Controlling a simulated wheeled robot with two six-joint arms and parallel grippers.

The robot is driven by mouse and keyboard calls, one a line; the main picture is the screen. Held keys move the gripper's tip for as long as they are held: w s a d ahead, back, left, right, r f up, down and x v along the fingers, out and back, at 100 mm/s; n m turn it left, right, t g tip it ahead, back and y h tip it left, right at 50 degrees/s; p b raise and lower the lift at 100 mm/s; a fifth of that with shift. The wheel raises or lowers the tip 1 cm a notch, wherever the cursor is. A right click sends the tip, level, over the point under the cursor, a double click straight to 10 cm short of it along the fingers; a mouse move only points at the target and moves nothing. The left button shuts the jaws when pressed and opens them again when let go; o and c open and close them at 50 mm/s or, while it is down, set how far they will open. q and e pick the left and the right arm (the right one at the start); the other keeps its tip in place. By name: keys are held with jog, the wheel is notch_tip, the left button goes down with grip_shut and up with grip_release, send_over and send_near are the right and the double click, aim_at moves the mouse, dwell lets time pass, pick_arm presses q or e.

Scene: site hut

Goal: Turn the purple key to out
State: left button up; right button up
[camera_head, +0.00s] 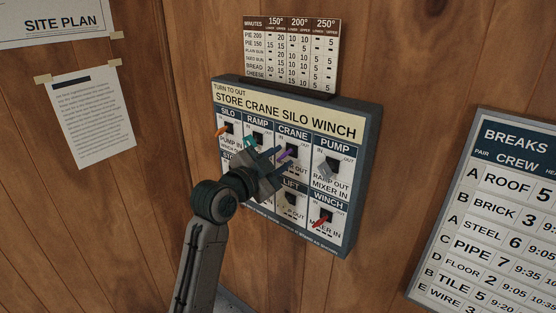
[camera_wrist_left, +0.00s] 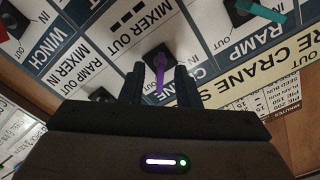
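The purple key (camera_head: 289,152) sits in the crane switch on the wall-mounted key panel (camera_head: 363,150), partly hidden by my left gripper (camera_head: 283,160). In the left wrist view, the purple key (camera_wrist_left: 160,76) stands between the two dark fingers of my left gripper (camera_wrist_left: 159,82). A gap shows on each side of the key, so the gripper is open around it and not closed on it. The key's exact turn between in and out is hard to tell. My right gripper is in neither view.
Close neighbours on the panel are an orange key (camera_head: 222,130), a teal key (camera_head: 250,141), a grey key (camera_head: 331,166) and a red key (camera_head: 321,221). A baking chart (camera_head: 291,52) hangs above. A breaks board (camera_head: 497,215) hangs at the right.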

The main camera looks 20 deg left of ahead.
pick_arm(q)
jog(key=b+v, duration=0.2)
jog(key=v, duration=0.8)
jog(key=shift+s+b, duration=0.4)
jog(key=shift+w+a, duration=0.1)
jog(key=shift+a, duration=0.1)
